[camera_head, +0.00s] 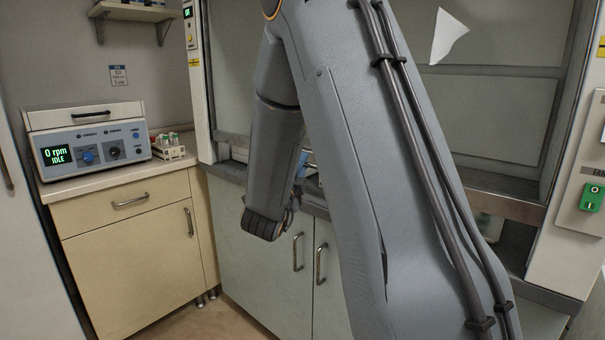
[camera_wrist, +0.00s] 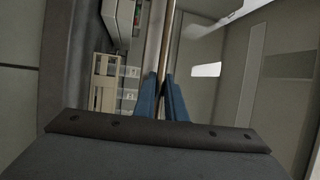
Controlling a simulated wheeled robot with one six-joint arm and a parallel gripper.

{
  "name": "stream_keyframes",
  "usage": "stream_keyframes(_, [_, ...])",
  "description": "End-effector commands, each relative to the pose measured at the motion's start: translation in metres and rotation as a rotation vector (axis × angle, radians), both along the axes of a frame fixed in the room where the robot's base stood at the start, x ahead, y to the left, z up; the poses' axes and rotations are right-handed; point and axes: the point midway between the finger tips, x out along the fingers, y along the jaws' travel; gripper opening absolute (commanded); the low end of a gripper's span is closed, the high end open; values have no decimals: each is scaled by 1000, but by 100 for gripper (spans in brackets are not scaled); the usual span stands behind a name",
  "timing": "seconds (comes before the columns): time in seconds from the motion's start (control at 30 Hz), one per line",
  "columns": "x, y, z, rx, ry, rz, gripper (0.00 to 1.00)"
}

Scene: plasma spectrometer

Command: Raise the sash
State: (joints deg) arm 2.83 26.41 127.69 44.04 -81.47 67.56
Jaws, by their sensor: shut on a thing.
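The sash (camera_head: 495,118) is a wide grey pane in a frame across the fume hood in the head view. Its lower rail (camera_head: 232,140) shows left of my arm; my arm hides the middle. My gripper (camera_head: 301,165) is at the height of this rail, mostly hidden behind my arm, with only a bit of blue finger showing. In the wrist view, the two blue fingers of my gripper (camera_wrist: 163,98) are closed around a thin, long bar (camera_wrist: 166,45), which looks like the sash's lower rail. The exact contact is too small to make out.
A centrifuge (camera_head: 92,138) reading "0 rpm IDLE" and a tube rack (camera_head: 168,151) stand on the beige cabinet (camera_head: 135,240) at left. Grey doors with handles are below the hood. A green switch (camera_head: 592,197) is on the right post. A white triangular patch (camera_head: 447,37) shows at the upper right.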

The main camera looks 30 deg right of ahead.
Motion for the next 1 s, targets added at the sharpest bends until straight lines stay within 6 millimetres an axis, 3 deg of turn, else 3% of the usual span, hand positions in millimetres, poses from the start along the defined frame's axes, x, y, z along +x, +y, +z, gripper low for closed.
stream_keyframes(0.03, [-1,0,24,-3,-12,0,0])
stream_keyframes(1.0, [-2,0,370,-2,-13,1,0])
